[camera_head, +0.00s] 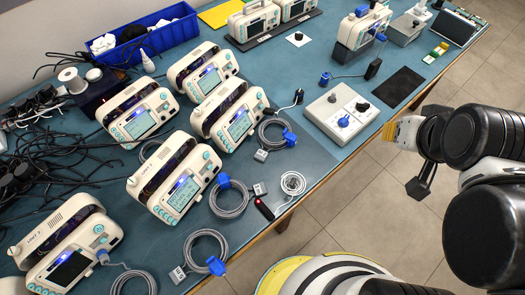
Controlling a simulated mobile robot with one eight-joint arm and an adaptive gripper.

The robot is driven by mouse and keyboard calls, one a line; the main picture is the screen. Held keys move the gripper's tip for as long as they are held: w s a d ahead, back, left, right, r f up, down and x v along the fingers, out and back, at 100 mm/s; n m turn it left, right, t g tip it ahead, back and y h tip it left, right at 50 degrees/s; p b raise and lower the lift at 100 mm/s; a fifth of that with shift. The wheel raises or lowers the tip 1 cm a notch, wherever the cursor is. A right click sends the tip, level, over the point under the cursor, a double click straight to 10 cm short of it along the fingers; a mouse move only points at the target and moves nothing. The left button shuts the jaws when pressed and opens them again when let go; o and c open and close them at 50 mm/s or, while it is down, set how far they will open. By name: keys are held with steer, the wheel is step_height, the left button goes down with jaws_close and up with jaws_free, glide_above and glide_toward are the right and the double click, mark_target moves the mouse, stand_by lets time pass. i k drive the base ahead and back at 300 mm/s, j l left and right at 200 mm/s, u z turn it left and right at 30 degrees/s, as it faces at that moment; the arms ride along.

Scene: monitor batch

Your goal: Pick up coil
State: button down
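A small pale coil (292,183) of thin wire lies flat near the table's front edge, right of a looped grey cable. Several larger coiled grey cables with blue clips also lie on the table: one (230,212) left of the small coil, one (268,146) behind it, and one (222,237) nearer the front left. The picture does not show which coil is meant. My gripper (405,140) is at the right, beyond the table edge and over the floor, well apart from all the coils. Its fingers are small and partly hidden by my arm, so its opening is unclear.
White-and-teal monitors (185,185) stand along the blue table (275,85). A dark red-tipped object (264,209) lies beside the small coil. A white control box (340,113) stands behind right. Black cables crowd the left. A blue bin (150,40) stands at the back.

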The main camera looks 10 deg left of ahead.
mark_target(261, 156)
steer(key=j+u, duration=0.1)
steer(key=u, duration=0.3)
steer(key=k+j+u, duration=0.1)
steer(key=u, duration=0.3)
steer(key=j+u, duration=0.15)
steer(key=u, duration=0.25)
steer(key=j+u, duration=0.15)
steer(key=u, duration=0.25)
